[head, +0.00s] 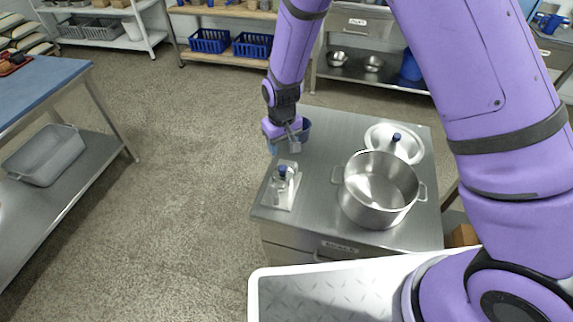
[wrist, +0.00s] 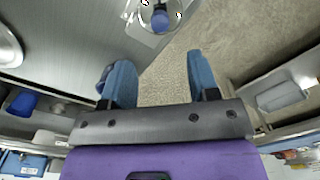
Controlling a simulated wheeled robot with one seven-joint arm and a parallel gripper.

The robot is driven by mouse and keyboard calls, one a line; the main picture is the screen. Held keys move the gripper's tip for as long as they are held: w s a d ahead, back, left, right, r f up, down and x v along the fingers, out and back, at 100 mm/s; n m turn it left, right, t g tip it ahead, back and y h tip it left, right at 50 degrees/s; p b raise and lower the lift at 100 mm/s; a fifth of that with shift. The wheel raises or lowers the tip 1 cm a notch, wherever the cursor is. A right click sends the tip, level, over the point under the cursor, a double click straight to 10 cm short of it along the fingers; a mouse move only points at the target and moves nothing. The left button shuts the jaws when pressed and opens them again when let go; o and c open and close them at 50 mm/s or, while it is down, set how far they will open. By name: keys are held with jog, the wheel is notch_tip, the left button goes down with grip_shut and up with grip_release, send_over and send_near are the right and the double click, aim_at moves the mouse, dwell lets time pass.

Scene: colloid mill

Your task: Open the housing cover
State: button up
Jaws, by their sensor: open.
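A small clear-and-metal device with a blue knob (head: 282,171) stands on a white base (head: 284,203) at the left edge of a steel table (head: 325,225). I take it to be the mill; I cannot make out its cover as a separate part. In the wrist view the device's blue knob (wrist: 160,20) shows at the top, beyond the fingertips. My gripper (head: 286,146) is open and empty, above the table's back left part, behind the device and apart from it. Its blue fingers (wrist: 159,65) stand wide apart in the wrist view.
A large steel pot (head: 380,210) stands on the table's right, with a round lid (head: 412,150) behind it. A blue container (head: 305,128) is partly hidden behind my gripper. A blue-topped bench (head: 40,92) stands at left; open floor (head: 180,190) lies between.

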aim_at(283, 168)
notch_tip(283, 168, down, 10)
jog(key=shift+r, duration=0.2)
dwell(0.3)
grip_shut()
